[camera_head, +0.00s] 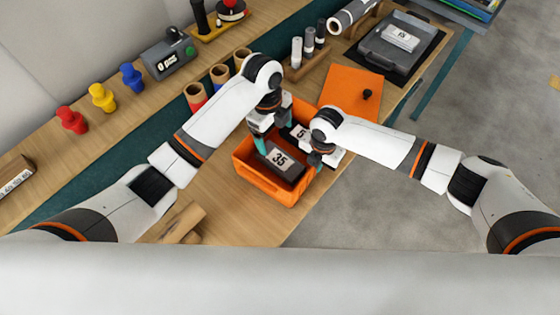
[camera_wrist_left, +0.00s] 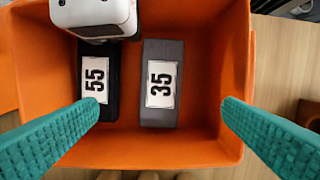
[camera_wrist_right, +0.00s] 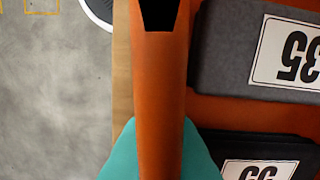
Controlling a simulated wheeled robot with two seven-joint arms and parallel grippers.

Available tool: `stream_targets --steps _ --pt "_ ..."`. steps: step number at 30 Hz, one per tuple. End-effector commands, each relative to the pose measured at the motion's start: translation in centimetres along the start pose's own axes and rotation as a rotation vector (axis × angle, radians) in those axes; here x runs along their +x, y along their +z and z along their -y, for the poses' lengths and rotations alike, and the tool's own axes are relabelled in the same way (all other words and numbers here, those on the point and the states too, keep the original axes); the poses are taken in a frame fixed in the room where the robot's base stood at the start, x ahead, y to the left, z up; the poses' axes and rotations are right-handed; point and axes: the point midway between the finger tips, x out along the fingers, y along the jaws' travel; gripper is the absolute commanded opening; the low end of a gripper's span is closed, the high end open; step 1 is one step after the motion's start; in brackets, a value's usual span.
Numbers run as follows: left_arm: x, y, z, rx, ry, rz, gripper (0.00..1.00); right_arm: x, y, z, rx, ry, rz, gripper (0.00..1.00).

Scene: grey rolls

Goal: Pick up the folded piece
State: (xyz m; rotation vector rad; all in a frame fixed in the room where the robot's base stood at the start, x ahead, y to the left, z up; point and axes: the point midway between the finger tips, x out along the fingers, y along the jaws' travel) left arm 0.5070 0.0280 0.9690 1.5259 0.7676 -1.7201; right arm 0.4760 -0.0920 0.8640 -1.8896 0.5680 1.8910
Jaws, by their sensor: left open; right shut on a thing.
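An orange crate (camera_head: 262,181) stands on the wooden table and holds two flat pieces side by side. The grey piece labelled 35 (camera_head: 290,171) lies in it; it also shows in the left wrist view (camera_wrist_left: 160,116). The darker piece labelled 55 (camera_wrist_left: 96,60) lies beside it and is partly hidden in the head view. My left gripper (camera_wrist_left: 162,108) is open above the crate, its teal fingers spread either side of the pieces, holding nothing. My right gripper (camera_wrist_right: 160,152) is shut on the crate's wall (camera_wrist_right: 160,80), near a dark handle slot.
An orange board (camera_head: 348,88) with a black knob lies behind the crate. A grey case (camera_head: 390,60) sits at the back right. Upright cylinders, open tubes, a counter box (camera_head: 168,54) and coloured pegs (camera_head: 102,97) line the back and left. A wooden block (camera_head: 180,222) is at the front.

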Motion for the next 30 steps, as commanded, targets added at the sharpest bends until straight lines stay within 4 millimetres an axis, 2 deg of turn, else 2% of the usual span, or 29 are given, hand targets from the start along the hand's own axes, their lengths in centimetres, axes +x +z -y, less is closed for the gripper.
stream_targets --steps 4,12,20,27,30 --pt "0.4 -0.5 0.1 0.061 -0.033 -0.007 0.89 0.0 0.0 0.0 0.001 -0.001 0.0 0.0" --pt "5.0 -0.5 0.2 0.066 -0.033 -0.007 0.89 0.0 0.0 0.0 0.0 -0.001 0.0 0.0" --pt "7.1 -0.4 0.2 0.065 -0.032 -0.007 0.89 0.0 0.0 0.1 0.0 -0.001 0.0 0.0" --pt "10.6 -0.1 0.2 0.063 -0.032 -0.007 0.89 0.0 0.0 0.1 0.0 -0.001 0.0 0.0" --pt "11.4 -0.1 0.2 0.065 -0.03 -0.007 0.89 -0.1 0.0 0.1 0.0 -0.001 0.0 0.0"
